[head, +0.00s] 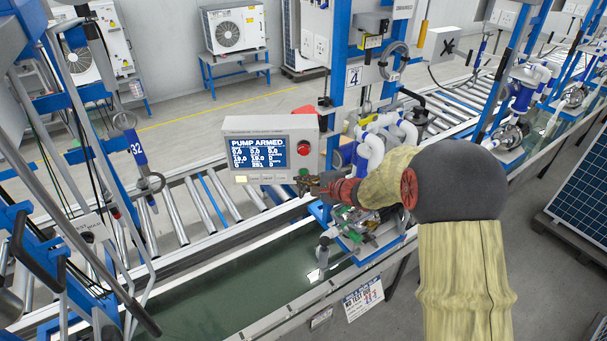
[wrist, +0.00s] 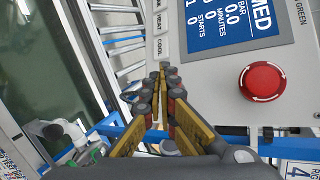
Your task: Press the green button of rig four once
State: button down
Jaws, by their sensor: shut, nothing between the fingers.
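The control box of rig four (head: 230,128) has a blue screen (head: 258,152) reading "PUMP ARMED". A red mushroom button (head: 303,148) sits right of the screen and also shows in the wrist view (wrist: 262,82). Below it, a small green button (head: 304,172) shows just above my fingertips in the head view. My gripper (head: 303,184) is shut and empty, its fingertips close to the panel's lower right part. In the wrist view, the closed fingertips (wrist: 163,70) lie over the panel's lower edge. I cannot make out the green button there, and contact is unclear.
White pump pipes (head: 372,145) stand close by my forearm. A roller conveyor (head: 200,205) runs behind and below the box. Blue frames with hoses (head: 75,110) stand at the left.

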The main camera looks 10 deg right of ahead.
jog(key=shift+w+d+b, duration=0.2)
jog(key=shift+w+b, duration=0.65)
jog(key=shift+b, duration=0.05)
dwell(1.5)
jog(key=shift+s, duration=0.1)
jog(key=shift+s+a+b, duration=0.2)
jog(key=shift+s+b, duration=0.55)
jog(key=shift+b, duration=0.1)
jog(key=shift+s+a+b, duration=0.25)
jog(key=shift+s+b, duration=0.55)
jog(key=shift+s, duration=0.45)
jog(key=shift+s+a+b, duration=0.25)
jog(key=shift+s+b, duration=0.5)
jog(key=shift+s, duration=0.45)
